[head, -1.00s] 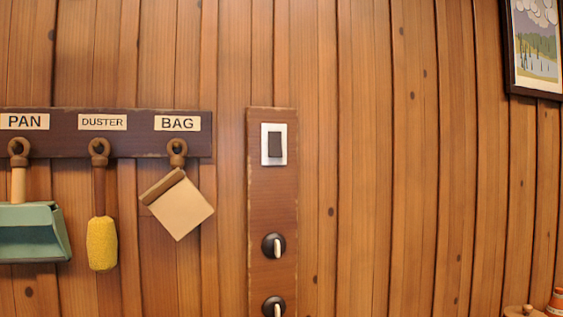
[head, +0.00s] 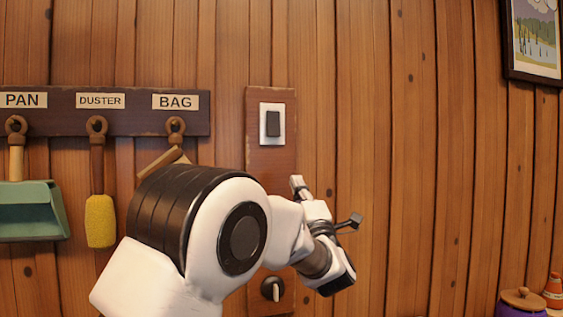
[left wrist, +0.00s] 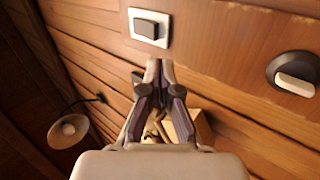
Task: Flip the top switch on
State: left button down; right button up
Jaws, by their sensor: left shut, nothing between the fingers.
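The top switch (head: 273,123) is a dark rocker on a white plate, at the top of a brown wooden board (head: 268,97) on the plank wall. It also shows in the left wrist view (left wrist: 145,28). My left gripper (head: 298,184) is below and slightly right of the switch in the head view, apart from it. In the left wrist view the gripper (left wrist: 159,66) is shut and empty, its tips just below the switch plate. A round knob with a pale lever (head: 271,289) is lower on the board; a knob also shows in the left wrist view (left wrist: 293,78). My right gripper is out of view.
A rack (head: 60,119) left of the board holds a green pan (head: 30,212), a yellow duster (head: 100,220) and a bag mostly hidden by my left arm. A framed picture (head: 535,45) hangs at upper right. The wall between is bare.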

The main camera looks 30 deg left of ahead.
pick_arm(q)
jog(key=r, duration=0.1)
jog(key=p, duration=0.9)
send_near(279, 136)
jog(key=x, duration=0.6)
jog(key=shift+w+a+r, duration=0.15)
jog(key=shift+r, duration=0.1)
jog(key=shift+w+a, duration=0.2)
jog(key=shift+a, duration=0.05)
